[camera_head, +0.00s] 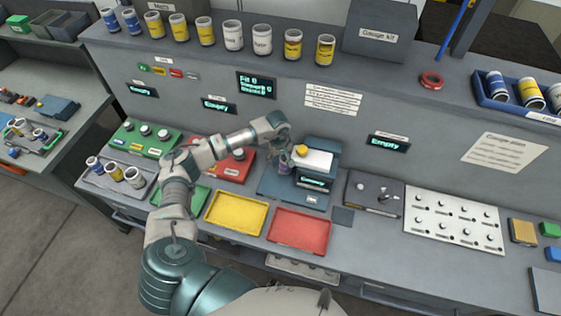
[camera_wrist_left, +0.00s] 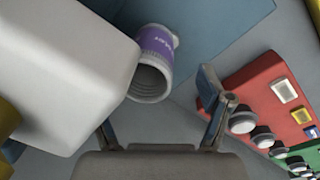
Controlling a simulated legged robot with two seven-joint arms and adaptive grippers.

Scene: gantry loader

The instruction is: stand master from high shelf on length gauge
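Several masters, cylinders with blue, yellow or white labels, stand in a row on the high shelf (camera_head: 215,15); one with a white label (camera_head: 262,38) is near the middle. My left gripper (camera_head: 285,158) is at the left side of a teal bench device (camera_head: 318,177) with a white block and a yellow knob. I cannot read whether this device is the length gauge. A purple-labelled hollow cylinder (camera_head: 284,169) is beside the device, just beyond my gripper. In the left wrist view the cylinder (camera_wrist_left: 156,62) shows its open end, and my spread fingers (camera_wrist_left: 160,115) are apart from it. My right gripper is not visible.
A yellow tray (camera_head: 236,213) and a red tray (camera_head: 299,231) lie on the front bench. A grey fixture (camera_head: 375,193) and a white panel with knobs (camera_head: 453,218) stand to the right. A blue bin (camera_head: 489,98) and a gauge kit box (camera_head: 381,30) sit on the shelf.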

